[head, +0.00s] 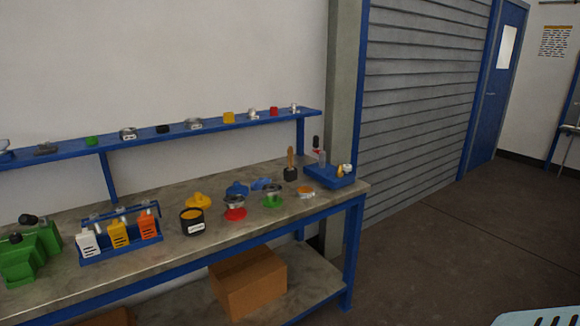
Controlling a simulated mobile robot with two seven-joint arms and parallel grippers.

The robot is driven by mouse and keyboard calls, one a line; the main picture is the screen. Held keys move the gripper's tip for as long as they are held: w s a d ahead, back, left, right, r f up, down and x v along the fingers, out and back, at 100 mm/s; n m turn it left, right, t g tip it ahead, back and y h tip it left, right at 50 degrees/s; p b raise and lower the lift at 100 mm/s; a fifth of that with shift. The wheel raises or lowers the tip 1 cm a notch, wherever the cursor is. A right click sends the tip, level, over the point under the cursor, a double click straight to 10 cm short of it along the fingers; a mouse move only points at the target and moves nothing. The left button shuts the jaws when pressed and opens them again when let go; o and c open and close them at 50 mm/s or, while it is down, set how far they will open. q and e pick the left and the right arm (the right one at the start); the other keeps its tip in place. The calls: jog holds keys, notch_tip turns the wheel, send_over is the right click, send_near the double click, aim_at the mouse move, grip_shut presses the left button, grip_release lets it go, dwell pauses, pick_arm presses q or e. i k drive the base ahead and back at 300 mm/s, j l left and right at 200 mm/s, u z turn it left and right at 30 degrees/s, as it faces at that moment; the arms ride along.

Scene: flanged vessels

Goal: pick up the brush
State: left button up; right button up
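An upright thing with a wooden handle (290,157) stands at the back right of the workbench, in or on a small black block (290,174). It looks like the brush, but it is too small to be sure, and no bristles show. The workbench (240,245) has a grey top and a blue frame. Neither of my grippers shows in the head view.
A blue tray (329,181) with small items sits right of the handle. Flanged parts, a black tub (192,222), a blue rack of bottles (119,252) and green vessels (30,252) stand along the bench. A cardboard box (249,284) is below.

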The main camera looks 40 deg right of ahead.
aim_at(290, 151)
jog(key=i+l, duration=0.45)
jog(key=l, duration=0.2)
jog(key=i+l+z, duration=0.1)
jog(key=i+l, duration=0.3)
jog(key=l, duration=0.25)
jog(key=i+l, duration=0.45)
jog(key=l, duration=0.2)
